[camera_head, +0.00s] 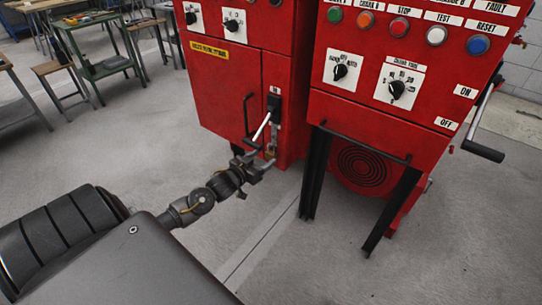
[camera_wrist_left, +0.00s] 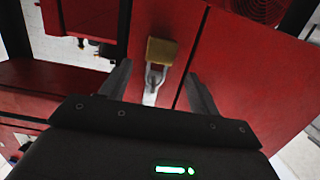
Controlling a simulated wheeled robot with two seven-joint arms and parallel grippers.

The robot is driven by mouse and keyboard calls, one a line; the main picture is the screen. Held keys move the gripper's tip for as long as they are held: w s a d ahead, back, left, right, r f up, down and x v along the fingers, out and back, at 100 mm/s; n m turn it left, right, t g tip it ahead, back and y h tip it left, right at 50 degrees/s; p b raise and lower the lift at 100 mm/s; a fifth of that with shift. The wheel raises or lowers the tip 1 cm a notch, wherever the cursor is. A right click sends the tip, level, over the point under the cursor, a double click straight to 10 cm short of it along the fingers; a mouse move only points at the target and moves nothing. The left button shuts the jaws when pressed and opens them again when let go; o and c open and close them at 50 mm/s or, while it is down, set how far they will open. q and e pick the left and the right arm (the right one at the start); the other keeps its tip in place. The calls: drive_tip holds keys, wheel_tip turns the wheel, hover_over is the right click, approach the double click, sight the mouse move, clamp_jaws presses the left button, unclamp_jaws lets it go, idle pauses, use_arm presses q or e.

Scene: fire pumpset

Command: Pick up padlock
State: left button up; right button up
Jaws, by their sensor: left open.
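The padlock (camera_wrist_left: 162,51) shows in the left wrist view as a brass-coloured block with a pale metal shackle or hasp below it, against a red cabinet front. In the head view the padlock (camera_head: 270,151) is a small yellowish patch by the cabinet's lever, partly hidden by the gripper. My left gripper (camera_head: 260,165) is open close to it, and in the wrist view its fingers (camera_wrist_left: 158,76) stand one on each side of the shackle area, with gaps. I cannot tell how far the fingertips are from the cabinet. My right gripper is not in view.
The left red cabinet (camera_head: 222,92) has a lever (camera_head: 262,128) and a black door handle (camera_head: 247,113) near my gripper. The right red cabinet (camera_head: 390,112) stands on black legs (camera_head: 315,172) and has a side lever (camera_head: 480,125). Workbenches (camera_head: 95,45) stand far left. The floor in front is clear.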

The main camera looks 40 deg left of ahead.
sight(269, 154)
use_arm(q)
drive_tip(key=w, duration=0.4)
drive_tip(key=shift+w+f, duration=0.1)
drive_tip(key=shift+f, duration=0.3)
drive_tip(key=c, duration=1.1)
